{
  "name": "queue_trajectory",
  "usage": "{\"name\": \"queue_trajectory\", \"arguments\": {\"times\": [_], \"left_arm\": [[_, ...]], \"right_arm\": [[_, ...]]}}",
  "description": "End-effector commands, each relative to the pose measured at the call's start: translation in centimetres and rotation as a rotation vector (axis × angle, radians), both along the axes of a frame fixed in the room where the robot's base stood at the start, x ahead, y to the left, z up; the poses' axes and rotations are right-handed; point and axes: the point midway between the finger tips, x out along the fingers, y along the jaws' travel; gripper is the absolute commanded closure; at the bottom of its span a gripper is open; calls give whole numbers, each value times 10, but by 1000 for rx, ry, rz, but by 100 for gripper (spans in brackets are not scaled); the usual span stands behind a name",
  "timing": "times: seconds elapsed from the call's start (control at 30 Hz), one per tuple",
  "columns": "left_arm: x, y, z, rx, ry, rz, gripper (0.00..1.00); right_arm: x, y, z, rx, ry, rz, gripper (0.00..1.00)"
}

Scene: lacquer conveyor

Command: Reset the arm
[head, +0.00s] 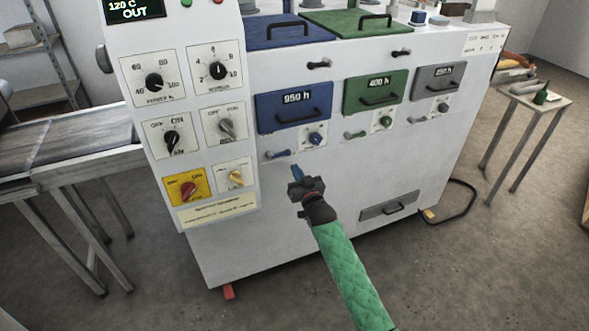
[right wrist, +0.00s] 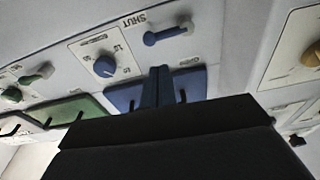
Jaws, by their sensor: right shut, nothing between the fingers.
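My right gripper (head: 297,172) is in front of the white machine (head: 330,230), just below the blue lever (head: 278,155) and the blue knob (head: 315,138). Its fingers are shut with nothing between them. In the right wrist view the blue fingers (right wrist: 158,88) point toward the machine front, with the blue lever (right wrist: 168,32) beyond them and the blue knob (right wrist: 104,66) to their left. I cannot tell from these views whether the fingertips touch the panel. My left gripper is not in view.
The control panel (head: 203,120) with several knobs is left of the gripper. Blue (head: 294,107), green (head: 376,92) and grey (head: 438,82) hatches line the front. A drawer (head: 389,206) is low down. A conveyor (head: 70,150) stands left, a small table (head: 535,98) right. Floor in front is open.

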Motion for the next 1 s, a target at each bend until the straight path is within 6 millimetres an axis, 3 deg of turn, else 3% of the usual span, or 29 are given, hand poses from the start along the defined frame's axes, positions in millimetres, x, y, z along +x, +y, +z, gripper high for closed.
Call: {"name": "queue_trajectory", "arguments": {"times": [0.17,0.47,0.63,0.77,1.0], "left_arm": [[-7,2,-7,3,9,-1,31],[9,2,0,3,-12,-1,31],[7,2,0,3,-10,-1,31],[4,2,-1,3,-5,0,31],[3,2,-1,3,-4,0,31]], "right_arm": [[-1,-1,0,1,-2,1,100],[-1,-1,0,1,-3,1,100],[-1,-1,-2,-6,10,0,100],[1,-1,-19,-42,94,-1,100],[-5,-9,-68,-170,371,-17,100]]}}
